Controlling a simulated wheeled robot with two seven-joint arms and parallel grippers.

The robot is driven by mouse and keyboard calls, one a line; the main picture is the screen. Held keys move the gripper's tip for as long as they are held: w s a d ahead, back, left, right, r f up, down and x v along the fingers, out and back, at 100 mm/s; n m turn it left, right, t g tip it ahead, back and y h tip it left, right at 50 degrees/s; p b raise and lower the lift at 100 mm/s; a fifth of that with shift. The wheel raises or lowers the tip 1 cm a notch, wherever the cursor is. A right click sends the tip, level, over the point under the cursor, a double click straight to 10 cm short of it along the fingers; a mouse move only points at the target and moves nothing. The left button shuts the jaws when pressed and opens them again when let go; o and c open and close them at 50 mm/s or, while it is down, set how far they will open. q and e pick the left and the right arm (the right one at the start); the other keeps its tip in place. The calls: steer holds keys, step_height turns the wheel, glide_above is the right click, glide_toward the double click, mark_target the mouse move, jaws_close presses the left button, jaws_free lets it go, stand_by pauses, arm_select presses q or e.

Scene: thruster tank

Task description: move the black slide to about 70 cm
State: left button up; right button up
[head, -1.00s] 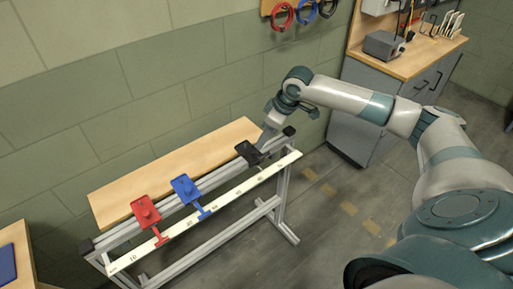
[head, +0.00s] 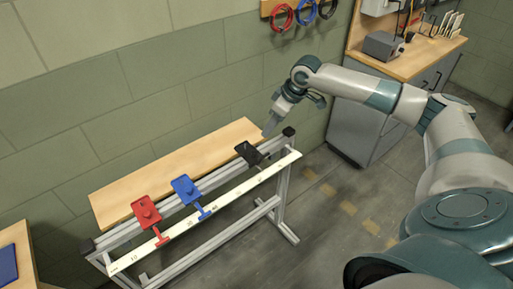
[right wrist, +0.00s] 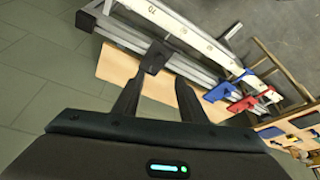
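The black slide (head: 249,152) sits on the rail (head: 222,168) toward its right end, with a pointer reaching to the white scale (head: 235,193). My right gripper (head: 268,131) is just above and behind the black slide, apart from it. In the right wrist view its two fingers (right wrist: 160,82) are spread with nothing between them, and the black slide (right wrist: 155,57) shows just beyond the fingertips. A "70" mark can be read on the scale (right wrist: 183,28) in that view; the exact reading under the pointer cannot be made out. My left gripper is not in view.
The blue slide (head: 186,189) and the red slide (head: 146,212) sit farther left on the rail. A wooden board (head: 175,170) lies behind the rail, by the wall. A grey workbench (head: 365,122) stands at the right. The floor in front is clear.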

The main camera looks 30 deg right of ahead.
mark_target(255, 151)
steer(key=p+x, duration=0.3)
steer(key=x, duration=1.2)
steer(key=shift+p, duration=0.4)
jaws_close()
